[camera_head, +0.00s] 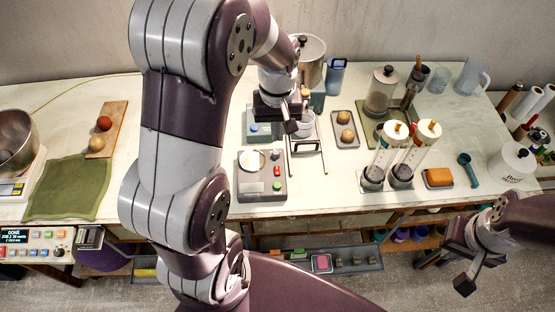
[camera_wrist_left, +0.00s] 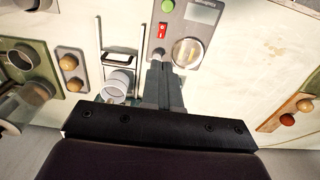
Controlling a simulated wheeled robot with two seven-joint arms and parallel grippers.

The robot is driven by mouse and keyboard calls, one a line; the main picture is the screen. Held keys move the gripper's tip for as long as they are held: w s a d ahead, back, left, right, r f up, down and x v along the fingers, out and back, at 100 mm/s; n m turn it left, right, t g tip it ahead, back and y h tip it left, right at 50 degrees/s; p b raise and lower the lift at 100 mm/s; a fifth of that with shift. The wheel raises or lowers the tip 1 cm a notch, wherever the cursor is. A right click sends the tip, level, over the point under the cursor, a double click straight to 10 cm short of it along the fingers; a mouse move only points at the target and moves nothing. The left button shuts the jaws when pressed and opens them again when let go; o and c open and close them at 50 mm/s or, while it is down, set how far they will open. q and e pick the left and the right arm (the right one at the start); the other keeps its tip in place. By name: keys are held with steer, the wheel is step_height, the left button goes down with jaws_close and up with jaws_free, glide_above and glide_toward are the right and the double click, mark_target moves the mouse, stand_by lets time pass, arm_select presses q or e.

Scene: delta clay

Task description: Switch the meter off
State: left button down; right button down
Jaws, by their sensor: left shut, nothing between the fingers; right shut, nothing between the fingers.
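The meter (camera_head: 262,197) is a flat grey box on the table in the head view, with a round pale dial, a light panel, a red switch (camera_head: 277,171) and a green button (camera_head: 277,186). The wrist view shows the meter (camera_wrist_left: 184,28) at the top, with its red switch (camera_wrist_left: 162,30) just beyond my fingertips. My left gripper (camera_head: 291,128) is shut and empty, over the table behind the meter. Its fingers (camera_wrist_left: 158,62) point towards the switch; I cannot tell whether they touch the meter. My right gripper (camera_head: 446,272) is shut and empty, low in front of the table.
A small wire stand (camera_head: 307,148) is right of the meter, with a tray of two round objects (camera_head: 345,130) beyond. Two clear cylinders (camera_head: 390,150) stand further right. A green cloth (camera_head: 68,188) lies at left. The table has clear room left of the meter.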

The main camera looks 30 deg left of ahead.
mark_target(277, 168)
arm_select(q)
step_height(277, 168, down, 13)
steer(key=shift+r+p, duration=0.2)
steer(key=shift+p, duration=0.65)
